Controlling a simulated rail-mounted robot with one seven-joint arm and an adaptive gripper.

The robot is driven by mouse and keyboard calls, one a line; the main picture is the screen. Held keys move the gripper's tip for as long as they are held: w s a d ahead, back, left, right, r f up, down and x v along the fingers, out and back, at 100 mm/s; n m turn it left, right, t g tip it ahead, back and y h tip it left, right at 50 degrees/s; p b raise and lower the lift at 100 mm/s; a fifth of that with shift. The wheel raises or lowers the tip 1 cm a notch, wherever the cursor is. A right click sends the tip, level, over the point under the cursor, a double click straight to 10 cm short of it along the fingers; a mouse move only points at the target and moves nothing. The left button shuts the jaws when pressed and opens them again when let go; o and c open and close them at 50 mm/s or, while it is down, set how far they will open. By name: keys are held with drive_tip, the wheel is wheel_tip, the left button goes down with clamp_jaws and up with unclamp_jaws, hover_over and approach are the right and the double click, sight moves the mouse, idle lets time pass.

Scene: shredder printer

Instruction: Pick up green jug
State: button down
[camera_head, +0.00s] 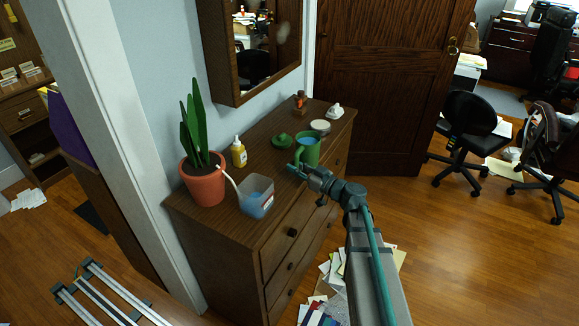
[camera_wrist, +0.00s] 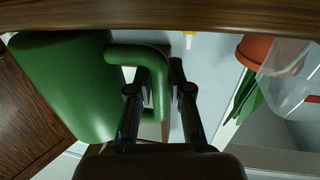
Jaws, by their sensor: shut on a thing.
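The green jug (camera_head: 309,146) is upright at the dresser top, toward its right end, and something blue shows at its mouth. It also fills the left of the wrist view (camera_wrist: 65,85), where its handle (camera_wrist: 150,56) runs between my two fingers. My gripper (camera_head: 294,169) is at the near side of the jug, shut on the handle. The wrist view also shows my gripper (camera_wrist: 158,88) with a finger on either side of the handle. I cannot tell whether the jug's base touches the dresser.
The dresser (camera_head: 230,227) also holds a potted plant (camera_head: 205,185), a clear container with blue contents (camera_head: 257,196), a yellow bottle (camera_head: 239,153), a dark green object (camera_head: 282,140), a round pale lidded item (camera_head: 320,127) and a white item (camera_head: 336,111). A mirror (camera_head: 245,50) hangs above.

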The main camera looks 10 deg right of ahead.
drive_tip(key=b+v, duration=0.2)
drive_tip(key=v, duration=0.9)
drive_tip(key=shift+d+b, duration=0.2)
drive_tip(key=shift+b, duration=0.2)
drive_tip(key=shift+s+d, duration=0.1)
drive_tip(key=shift+s, duration=0.15)
drive_tip(key=c, duration=1.7)
unclamp_jaws()
drive_tip(key=shift+c, duration=0.2)
clamp_jaws()
